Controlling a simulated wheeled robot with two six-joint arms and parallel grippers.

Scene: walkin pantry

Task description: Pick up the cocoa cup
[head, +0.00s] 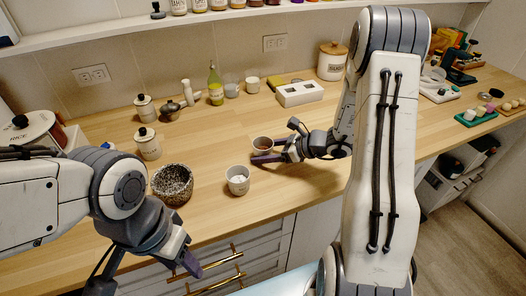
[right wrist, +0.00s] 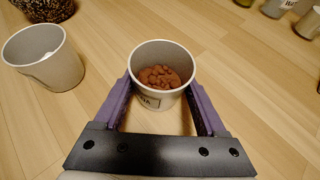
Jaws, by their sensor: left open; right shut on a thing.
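The cocoa cup (head: 262,144) is a small pale cup with brown contents, on or just above the wooden counter. In the right wrist view the cocoa cup (right wrist: 161,78) shows brown lumps inside and a partly hidden label on its front. My right gripper (head: 262,157) is shut on it, with a purple finger (right wrist: 117,100) on each side. Whether the cup's base touches the counter is unclear. My left gripper (head: 190,268) is open and empty, low in front of the counter's edge near the drawers.
A second pale cup (head: 238,180) stands just left of the cocoa cup, with a dark speckled pot (head: 172,184) further left. White canisters (head: 148,143), a green bottle (head: 215,84) and a white box (head: 299,93) stand behind.

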